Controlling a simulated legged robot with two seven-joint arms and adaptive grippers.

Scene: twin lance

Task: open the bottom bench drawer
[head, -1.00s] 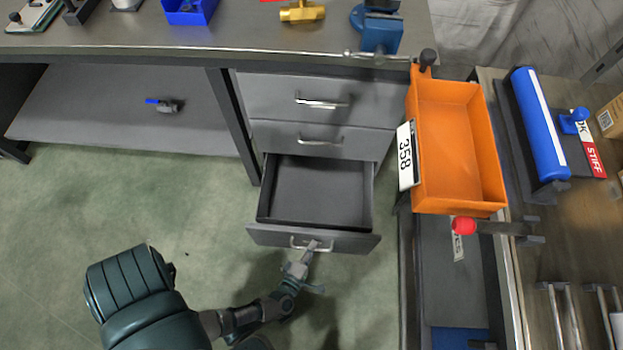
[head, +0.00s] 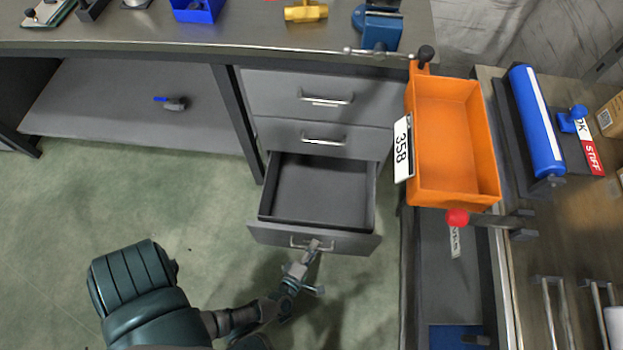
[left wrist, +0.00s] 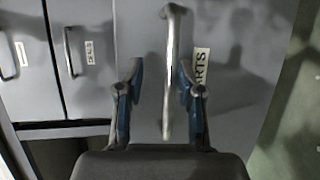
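The bottom bench drawer (head: 315,238) stands pulled out, its empty dark inside showing from above in the head view. Its bar handle is partly covered by my left gripper (head: 316,246), which is at the middle of the drawer front. In the left wrist view the drawer's handle (left wrist: 171,75) runs between the two fingers of my left gripper (left wrist: 158,92). The fingers are apart, with a gap on both sides of the bar. A partly hidden label ending in "RTS" (left wrist: 201,66) is on the drawer front. My right gripper is not in view.
Two shut drawers (head: 326,98) (head: 323,138) are above it under the bench top (head: 250,30). An orange bin (head: 452,140) and a red-knobbed lever (head: 457,217) are to the right. Green floor (head: 60,220) is clear in front and left.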

